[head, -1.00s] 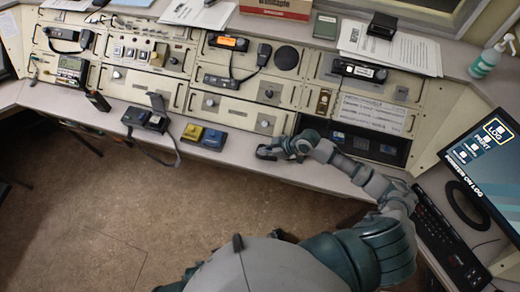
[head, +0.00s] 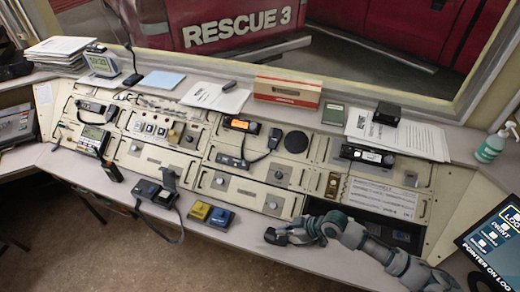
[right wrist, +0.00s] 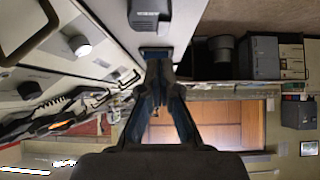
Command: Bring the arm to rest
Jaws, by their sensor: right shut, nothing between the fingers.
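My right arm reaches in from the lower right of the head view, with grey and teal links. Its gripper (head: 275,237) is over the pale front ledge of the console (head: 245,251), right of the blue box. The fingers are shut and empty. In the right wrist view the fingertips (right wrist: 157,54) come together near a dark object at the top. I cannot tell whether the gripper touches the ledge. My left gripper is not in view.
A monitor (head: 496,240) is at the right edge. The ledge in front of the gripper is clear.

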